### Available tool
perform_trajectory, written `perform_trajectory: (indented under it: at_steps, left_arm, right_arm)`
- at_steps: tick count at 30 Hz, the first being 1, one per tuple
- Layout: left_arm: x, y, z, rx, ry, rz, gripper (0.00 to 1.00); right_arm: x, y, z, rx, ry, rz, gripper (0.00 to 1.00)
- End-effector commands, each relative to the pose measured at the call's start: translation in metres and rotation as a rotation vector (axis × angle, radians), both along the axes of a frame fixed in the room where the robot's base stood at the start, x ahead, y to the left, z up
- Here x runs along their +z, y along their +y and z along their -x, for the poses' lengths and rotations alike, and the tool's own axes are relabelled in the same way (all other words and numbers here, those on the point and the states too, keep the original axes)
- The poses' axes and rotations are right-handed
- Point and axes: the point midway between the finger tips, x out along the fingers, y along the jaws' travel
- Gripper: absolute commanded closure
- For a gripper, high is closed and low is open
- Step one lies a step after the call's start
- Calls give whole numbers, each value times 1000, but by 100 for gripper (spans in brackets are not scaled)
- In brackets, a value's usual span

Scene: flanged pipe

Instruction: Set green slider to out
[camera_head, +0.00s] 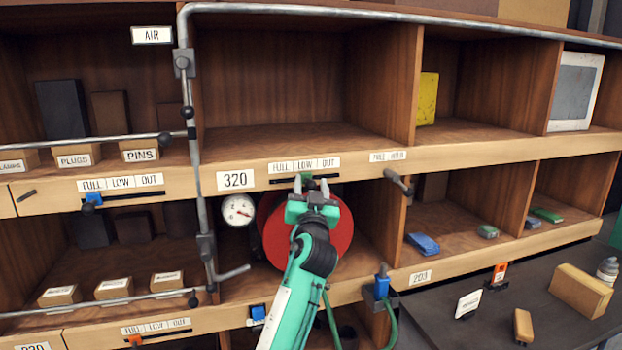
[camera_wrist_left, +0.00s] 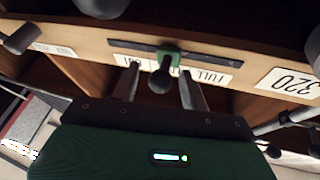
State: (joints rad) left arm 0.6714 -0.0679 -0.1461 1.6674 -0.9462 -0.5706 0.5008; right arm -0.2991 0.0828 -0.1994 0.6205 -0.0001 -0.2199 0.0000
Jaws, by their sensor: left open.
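The green slider (camera_head: 306,177) sits in a dark horizontal slot on the shelf edge, near the middle of its track. A FULL / LOW / OUT label (camera_head: 304,165) is above it, and the slider is roughly under LOW. My left gripper (camera_head: 311,184) is open right in front of it. In the left wrist view, which is upside down, the slider (camera_wrist_left: 168,53) has a dark round knob that lies between the two spread fingers (camera_wrist_left: 160,86), with gaps on both sides. My right gripper is not in view.
A blue slider (camera_head: 93,199) is on the left shelf edge. A grey hooked lever (camera_head: 398,182) sticks out right of the slot. A grey pipe (camera_head: 191,120) runs down left of the 320 plate (camera_head: 235,180). A red round flange (camera_head: 340,232) is behind my arm.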

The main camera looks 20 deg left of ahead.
Motion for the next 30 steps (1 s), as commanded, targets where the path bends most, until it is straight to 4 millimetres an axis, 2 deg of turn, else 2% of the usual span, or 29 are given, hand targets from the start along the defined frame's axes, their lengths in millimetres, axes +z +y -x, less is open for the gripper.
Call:
perform_trajectory:
  at_steps: [11, 14, 18, 19, 25, 30]
  left_arm:
    - [2, 2, -6, 0, 0, 1, 55]
    - [2, 2, -6, 0, 0, 1, 71]
    - [2, 2, -6, 0, 0, 1, 98]
    - [2, 2, -6, 0, 0, 1, 100]
    - [0, 1, -7, -1, -1, 2, 100]
    - [-3, -8, -13, -1, -4, 4, 100]
  right_arm:
    - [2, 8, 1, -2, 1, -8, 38]
    - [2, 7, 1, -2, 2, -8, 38]
    - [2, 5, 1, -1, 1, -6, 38]
    - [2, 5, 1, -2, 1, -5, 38]
    - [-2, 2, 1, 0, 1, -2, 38]
    - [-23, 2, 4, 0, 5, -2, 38]
